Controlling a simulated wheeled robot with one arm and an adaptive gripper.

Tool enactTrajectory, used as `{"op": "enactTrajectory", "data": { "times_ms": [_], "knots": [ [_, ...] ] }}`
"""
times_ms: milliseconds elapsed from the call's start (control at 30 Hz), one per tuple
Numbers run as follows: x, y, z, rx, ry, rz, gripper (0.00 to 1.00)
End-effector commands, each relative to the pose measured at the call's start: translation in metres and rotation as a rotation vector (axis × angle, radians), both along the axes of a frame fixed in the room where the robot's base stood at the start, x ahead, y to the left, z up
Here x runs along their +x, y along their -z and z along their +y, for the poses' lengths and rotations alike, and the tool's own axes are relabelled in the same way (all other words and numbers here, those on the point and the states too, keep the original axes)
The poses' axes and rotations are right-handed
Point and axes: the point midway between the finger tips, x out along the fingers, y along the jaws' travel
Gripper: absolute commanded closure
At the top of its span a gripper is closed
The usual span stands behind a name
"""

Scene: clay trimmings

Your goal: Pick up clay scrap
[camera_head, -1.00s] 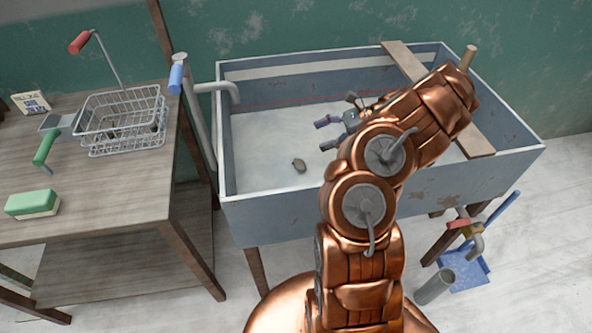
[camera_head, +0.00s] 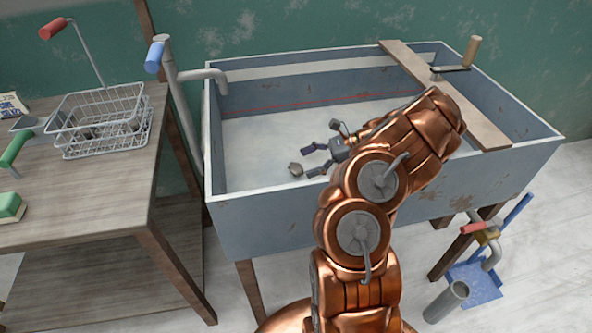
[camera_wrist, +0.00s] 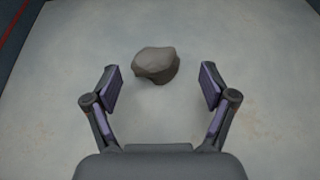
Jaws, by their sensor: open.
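The clay scrap (camera_wrist: 157,64) is a small grey-brown lump on the pale floor of the blue-grey trough (camera_head: 240,222). In the head view the scrap (camera_head: 296,169) lies in the left front part of the trough, just off the tips of my gripper (camera_head: 307,160). In the wrist view my gripper (camera_wrist: 161,88) is open and empty. The scrap sits ahead of the fingertips, about midway between them and slightly toward the left finger. No finger appears to touch it. My arm hides part of the trough's right side.
A wooden board (camera_head: 440,90) lies across the trough's right side. A tap (camera_head: 203,76) reaches over its left rim. The table (camera_head: 110,200) at left bears a wire basket (camera_head: 100,120) with lumps inside and a green sponge (camera_head: 10,206). A blue dustpan (camera_head: 478,284) lies on the floor at right.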

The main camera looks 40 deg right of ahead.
Motion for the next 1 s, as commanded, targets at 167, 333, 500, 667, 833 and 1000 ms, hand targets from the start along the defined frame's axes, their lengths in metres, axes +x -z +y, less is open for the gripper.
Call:
{"op": "enactTrajectory", "data": {
  "times_ms": [167, 333, 500, 667, 833, 1000],
  "knots": [
    [0.004, 0.003, 0.007, -0.003, 0.001, -0.001, 0.16],
    [0.011, 0.007, 0.025, 0.000, 0.000, -0.001, 0.16],
    [0.020, 0.015, 0.043, 0.000, -0.001, 0.000, 0.16],
    [0.022, 0.017, 0.046, -0.003, 0.001, 0.000, 0.16],
    [0.022, 0.017, 0.046, -0.003, 0.001, -0.001, 0.21],
    [0.022, 0.017, 0.046, -0.003, 0.002, -0.001, 0.39]
  ]
}}
